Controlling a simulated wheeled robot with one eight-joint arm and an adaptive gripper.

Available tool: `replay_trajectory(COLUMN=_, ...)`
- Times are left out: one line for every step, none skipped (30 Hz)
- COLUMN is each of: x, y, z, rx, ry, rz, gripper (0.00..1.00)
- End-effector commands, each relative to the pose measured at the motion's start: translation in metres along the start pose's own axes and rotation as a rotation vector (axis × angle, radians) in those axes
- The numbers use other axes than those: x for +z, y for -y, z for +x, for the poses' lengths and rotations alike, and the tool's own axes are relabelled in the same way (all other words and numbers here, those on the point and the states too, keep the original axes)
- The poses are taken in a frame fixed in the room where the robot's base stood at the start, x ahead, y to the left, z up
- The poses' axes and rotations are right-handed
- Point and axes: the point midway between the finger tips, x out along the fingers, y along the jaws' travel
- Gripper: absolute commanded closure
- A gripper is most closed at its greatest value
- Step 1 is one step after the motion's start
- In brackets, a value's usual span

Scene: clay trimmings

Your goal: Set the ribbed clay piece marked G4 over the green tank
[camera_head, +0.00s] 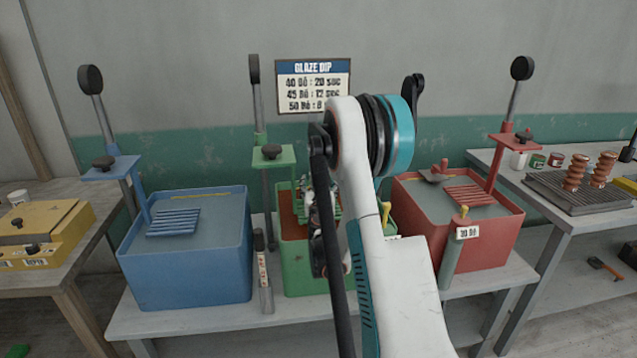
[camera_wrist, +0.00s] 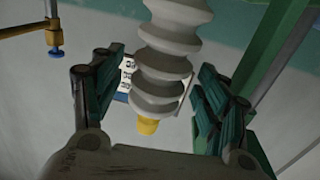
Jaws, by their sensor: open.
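A pale grey ribbed piece (camera_wrist: 172,60) with a yellow end stands between my gripper's (camera_wrist: 160,62) two dark green fingers in the wrist view. The fingers are open, one on each side of the piece. A gap shows on the left; I cannot tell whether the right finger touches it. No G4 mark is readable. The green tank (camera_head: 296,270) stands on the middle of the bench in the head view. My gripper is over or near it there, mostly hidden behind my own arm. The ribbed piece cannot be made out in the head view.
A blue tank (camera_head: 190,262) stands left of the green one and a red tank (camera_head: 478,240) right. Each tank has a lever post. A green post (camera_wrist: 275,60) rises close right in the wrist view. Brown ribbed pieces (camera_head: 575,172) stand on a dark rack at right.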

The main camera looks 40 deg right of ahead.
Motion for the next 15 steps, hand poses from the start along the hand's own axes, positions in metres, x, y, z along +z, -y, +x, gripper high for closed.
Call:
replay_trajectory(x=-0.002, y=0.001, z=-0.011, rx=-0.001, ry=0.0, rz=0.0, gripper=0.32)
replay_trajectory(x=-0.002, y=0.001, z=-0.017, rx=-0.001, ry=0.0, rz=0.0, gripper=0.32)
replay_trajectory(x=-0.002, y=0.001, z=-0.026, rx=-0.001, ry=0.0, rz=0.0, gripper=0.32)
replay_trajectory(x=-0.002, y=0.001, z=-0.032, rx=-0.001, ry=0.0, rz=0.0, gripper=0.32)
replay_trajectory(x=-0.002, y=0.001, z=-0.039, rx=-0.001, ry=0.0, rz=0.0, gripper=0.32)
replay_trajectory(x=-0.003, y=0.001, z=-0.048, rx=-0.001, ry=0.0, rz=0.0, gripper=0.32)
replay_trajectory(x=-0.002, y=0.001, z=-0.054, rx=-0.001, ry=0.0, rz=0.0, gripper=0.32)
replay_trajectory(x=-0.002, y=0.001, z=-0.06, rx=-0.001, ry=0.0, rz=0.0, gripper=0.32)
replay_trajectory(x=-0.002, y=0.0, z=-0.068, rx=-0.001, ry=0.0, rz=0.0, gripper=0.32)
replay_trajectory(x=-0.002, y=0.0, z=-0.074, rx=-0.001, ry=0.0, rz=0.0, gripper=0.32)
replay_trajectory(x=-0.002, y=0.0, z=-0.079, rx=-0.001, ry=0.0, rz=0.0, gripper=0.32)
replay_trajectory(x=0.001, y=0.0, z=-0.084, rx=-0.001, ry=0.0, rz=0.0, gripper=0.32)
replay_trajectory(x=0.002, y=0.0, z=-0.087, rx=-0.001, ry=0.0, rz=0.0, gripper=0.32)
replay_trajectory(x=0.002, y=0.0, z=-0.09, rx=-0.001, ry=0.0, rz=0.0, gripper=0.32)
replay_trajectory(x=0.002, y=0.0, z=-0.094, rx=-0.001, ry=0.0, rz=0.0, gripper=0.32)
